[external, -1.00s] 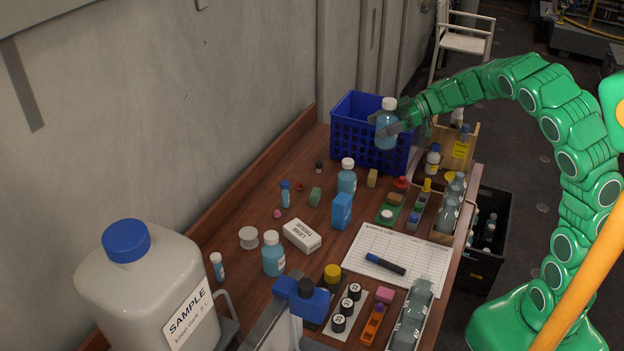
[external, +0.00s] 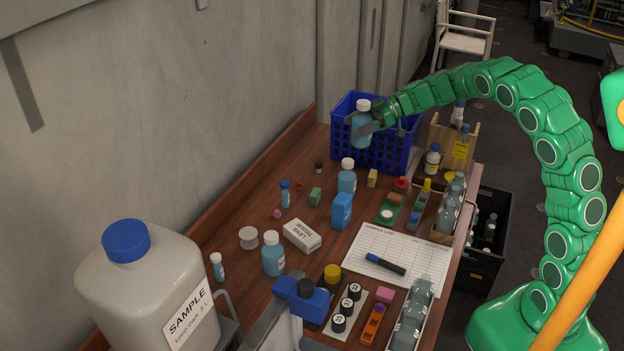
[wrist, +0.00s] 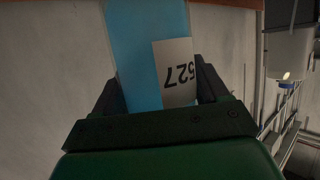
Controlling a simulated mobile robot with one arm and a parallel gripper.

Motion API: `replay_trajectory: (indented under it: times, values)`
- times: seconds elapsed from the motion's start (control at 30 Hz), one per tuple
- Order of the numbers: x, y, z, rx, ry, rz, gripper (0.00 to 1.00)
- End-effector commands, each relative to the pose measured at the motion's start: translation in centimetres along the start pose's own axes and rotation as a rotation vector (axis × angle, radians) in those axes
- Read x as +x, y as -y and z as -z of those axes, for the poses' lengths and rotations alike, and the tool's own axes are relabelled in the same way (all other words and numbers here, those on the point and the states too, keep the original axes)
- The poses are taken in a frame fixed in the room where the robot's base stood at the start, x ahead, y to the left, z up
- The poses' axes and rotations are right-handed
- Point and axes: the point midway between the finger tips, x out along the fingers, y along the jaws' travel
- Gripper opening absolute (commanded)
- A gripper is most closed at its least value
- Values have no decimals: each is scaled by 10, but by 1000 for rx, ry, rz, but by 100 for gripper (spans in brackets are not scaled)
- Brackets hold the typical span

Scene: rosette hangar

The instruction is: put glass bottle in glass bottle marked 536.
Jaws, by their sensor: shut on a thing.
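My gripper (external: 372,129) is shut on a glass bottle (external: 362,118) with blue contents and a white cap. It holds the bottle upright, in line with the blue basket; I cannot tell whether it is above or in front of it. In the wrist view the held bottle (wrist: 135,45) carries a white label reading 527, between my gripper's fingers (wrist: 160,90). Two similar white-capped blue bottles stand on the table, one mid-table (external: 347,176) and one nearer the front (external: 273,255). I cannot read a 536 on either.
The blue basket (external: 400,153) stands at the table's back. Small boxes, a white LENS carton (external: 302,235), a paper sheet (external: 410,250) and trays of bottles crowd the wooden table. A large SAMPLE jug (external: 150,285) stands at front left. A black crate (external: 482,262) sits right of the table.

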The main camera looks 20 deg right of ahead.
Motion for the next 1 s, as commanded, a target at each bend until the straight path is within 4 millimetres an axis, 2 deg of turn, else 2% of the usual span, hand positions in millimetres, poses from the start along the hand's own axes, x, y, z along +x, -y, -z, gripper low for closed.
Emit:
replay_trajectory:
  times: [0.5, 0.87, 1.0]
  values:
    - [36, -32, -35, 2, -2, 1, 24]
    - [44, -39, -42, 0, -1, 0, 24]
    - [50, -40, -54, 1, -1, 0, 24]
